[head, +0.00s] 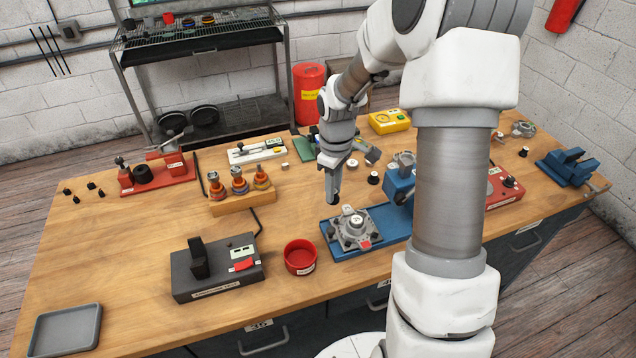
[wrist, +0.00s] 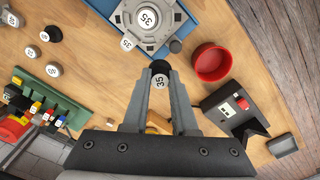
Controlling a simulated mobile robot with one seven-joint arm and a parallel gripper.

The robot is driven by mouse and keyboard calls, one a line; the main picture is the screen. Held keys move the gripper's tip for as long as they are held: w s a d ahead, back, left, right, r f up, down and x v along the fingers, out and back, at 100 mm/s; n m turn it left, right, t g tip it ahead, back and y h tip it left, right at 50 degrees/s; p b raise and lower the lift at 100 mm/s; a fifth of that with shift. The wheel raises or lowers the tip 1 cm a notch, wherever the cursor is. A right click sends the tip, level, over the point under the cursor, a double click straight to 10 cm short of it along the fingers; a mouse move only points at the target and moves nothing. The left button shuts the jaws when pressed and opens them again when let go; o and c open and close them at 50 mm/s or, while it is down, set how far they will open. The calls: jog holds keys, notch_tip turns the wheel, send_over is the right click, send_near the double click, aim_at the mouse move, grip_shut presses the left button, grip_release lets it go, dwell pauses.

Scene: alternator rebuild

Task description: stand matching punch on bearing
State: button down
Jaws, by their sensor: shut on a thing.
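My gripper (wrist: 160,78) is shut on a dark punch (wrist: 159,67) with a white end marked 35. In the head view my gripper (head: 333,196) points down, above and a little left of the grey alternator housing (head: 345,238). A round bearing (head: 356,222) sits in the middle of the housing. The lower end of the held punch is hard to make out in the head view.
The housing sits on a blue plate (head: 385,218). A red bowl (head: 300,259) is left of it, with a black device (head: 215,270) further left. Several pale round pieces (wrist: 54,69) stand on the bench. The bench's front left is mostly clear beside a grey tray (head: 40,322).

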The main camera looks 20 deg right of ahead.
jog(key=s+d+r+n+p, duration=0.2)
jog(key=s+d+n+p, duration=0.1)
jog(key=d+n, duration=0.35)
jog(key=shift+n, duration=0.45)
jog(key=shift+w+a+f+b, duration=0.1)
jog(key=shift+a+f+b, duration=0.1)
jog(key=shift+f+b, duration=0.95)
jog(key=shift+w+a+f+b, duration=0.15)
jog(key=shift+f+b, duration=0.45)
jog(key=shift+f, duration=1)
jog(key=shift+f, duration=0.25)
jog(key=shift+s+f+b, duration=0.1)
jog(key=shift+f+b, duration=0.85)
jog(key=shift+f, duration=0.2)
jog(key=shift+f, duration=0.1)
jog(key=c, duration=0.6)
grip_release()
